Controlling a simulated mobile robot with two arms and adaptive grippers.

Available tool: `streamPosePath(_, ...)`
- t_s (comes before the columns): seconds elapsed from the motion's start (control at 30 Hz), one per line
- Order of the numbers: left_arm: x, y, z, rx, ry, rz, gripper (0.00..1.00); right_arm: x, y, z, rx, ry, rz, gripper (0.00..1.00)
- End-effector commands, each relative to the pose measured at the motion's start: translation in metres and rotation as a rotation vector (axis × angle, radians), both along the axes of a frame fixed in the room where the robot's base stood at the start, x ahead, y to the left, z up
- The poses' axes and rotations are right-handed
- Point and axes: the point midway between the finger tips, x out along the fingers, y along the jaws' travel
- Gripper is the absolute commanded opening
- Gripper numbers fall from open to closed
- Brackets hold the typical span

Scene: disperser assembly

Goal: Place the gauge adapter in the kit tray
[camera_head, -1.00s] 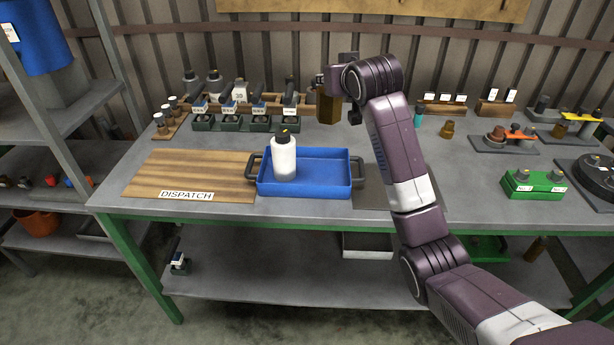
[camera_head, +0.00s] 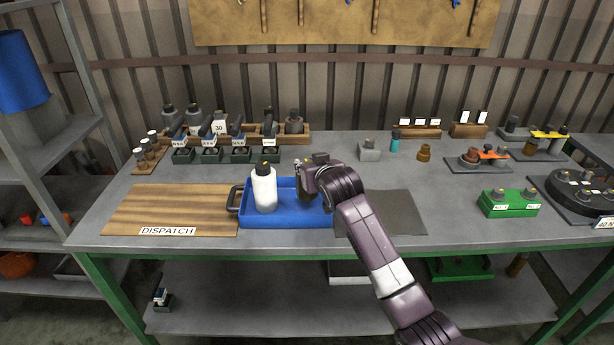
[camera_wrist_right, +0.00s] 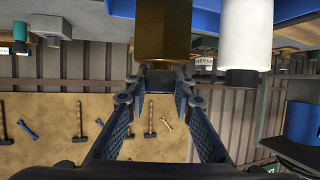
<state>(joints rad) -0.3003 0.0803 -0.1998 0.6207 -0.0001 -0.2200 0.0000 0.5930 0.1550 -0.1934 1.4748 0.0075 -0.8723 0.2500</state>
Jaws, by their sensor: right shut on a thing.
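The blue kit tray (camera_head: 287,219) sits on the bench right of the DISPATCH board. A white bottle (camera_head: 265,189) with a dark cap stands upright in its left part, and also shows in the right wrist view (camera_wrist_right: 246,30). My right gripper (camera_head: 308,186) is over the tray's right part. It is shut on the dark upper end of a brass-brown cylinder, the gauge adapter (camera_wrist_right: 163,30). The adapter hangs upright beside the bottle, apart from it. In the head view the gripper partly hides it, and I cannot tell whether its base touches the tray floor. My left gripper is not in view.
The wooden DISPATCH board (camera_head: 165,208) lies left of the tray, a dark mat (camera_head: 395,212) right of it. Behind stand several dark green holders (camera_head: 212,155) and a grey block (camera_head: 370,150). A green box (camera_head: 508,204) is at the right. Bench around the mat is clear.

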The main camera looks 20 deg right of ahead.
Motion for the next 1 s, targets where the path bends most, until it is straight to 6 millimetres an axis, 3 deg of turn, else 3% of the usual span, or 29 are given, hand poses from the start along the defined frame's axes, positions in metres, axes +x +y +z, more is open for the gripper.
streamPosePath(0.3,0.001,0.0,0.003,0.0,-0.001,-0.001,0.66,0.001,0.001,-0.033,0.001,-0.008,0.002,0.0)
streamPosePath(0.57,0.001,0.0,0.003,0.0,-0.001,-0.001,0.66,0.001,0.001,-0.036,0.001,-0.009,0.002,0.0)
streamPosePath(0.6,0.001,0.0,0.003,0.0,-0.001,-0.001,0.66,-0.001,0.001,-0.042,0.0,0.004,0.001,0.27)
streamPosePath(0.7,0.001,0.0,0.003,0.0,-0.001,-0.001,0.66,-0.001,0.001,-0.042,0.0,0.004,0.001,0.38)
streamPosePath(1.0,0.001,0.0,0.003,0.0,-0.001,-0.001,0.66,-0.001,0.0,-0.041,0.0,0.003,0.001,0.4)
